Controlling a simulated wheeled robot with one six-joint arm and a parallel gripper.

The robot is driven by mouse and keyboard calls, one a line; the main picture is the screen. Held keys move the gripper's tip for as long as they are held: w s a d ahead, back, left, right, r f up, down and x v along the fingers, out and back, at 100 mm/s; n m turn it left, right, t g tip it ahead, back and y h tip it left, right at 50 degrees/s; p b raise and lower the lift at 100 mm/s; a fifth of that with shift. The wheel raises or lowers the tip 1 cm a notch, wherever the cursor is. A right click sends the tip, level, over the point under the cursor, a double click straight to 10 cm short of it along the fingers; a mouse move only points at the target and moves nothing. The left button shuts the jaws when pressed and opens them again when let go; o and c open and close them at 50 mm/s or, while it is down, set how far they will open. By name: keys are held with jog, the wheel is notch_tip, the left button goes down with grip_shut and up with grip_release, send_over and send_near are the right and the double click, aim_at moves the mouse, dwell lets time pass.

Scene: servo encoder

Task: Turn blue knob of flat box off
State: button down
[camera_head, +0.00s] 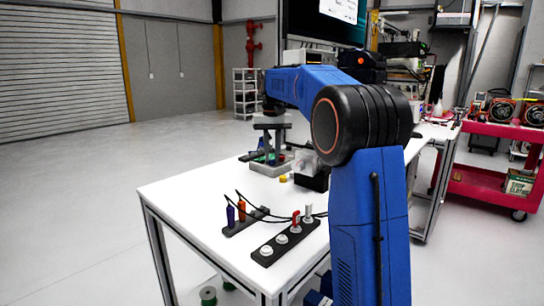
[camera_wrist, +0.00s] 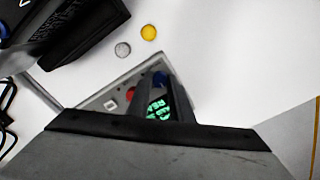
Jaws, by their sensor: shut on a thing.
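The flat box (camera_head: 270,169) is a low grey box on the far part of the white table, below my gripper. In the wrist view the flat box (camera_wrist: 108,100) shows a red knob (camera_wrist: 130,94), a blue knob (camera_wrist: 160,77) and a dark display with green text (camera_wrist: 158,108). My gripper (camera_wrist: 161,84) points down at the box, its two fingers on either side of the blue knob and shut on it. The fingers hide part of the knob, so its turn angle cannot be read. In the head view my gripper (camera_head: 270,150) covers much of the box top.
Yellow (camera_wrist: 149,32) and grey (camera_wrist: 123,50) round pieces lie beside the box. A dark device (camera_head: 313,176) stands close to the right. A black strip with white sockets (camera_head: 281,239) and a holder with coloured handles (camera_head: 241,212) sit nearer. The table's left part is clear.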

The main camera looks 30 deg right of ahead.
aim_at(273, 160)
jog(key=shift+n, duration=0.7)
jog(key=c, duration=1.6)
grip_release()
notch_tip(273, 160, up, 18)
jog(key=shift+f, duration=0.25)
jog(key=shift+s, duration=0.1)
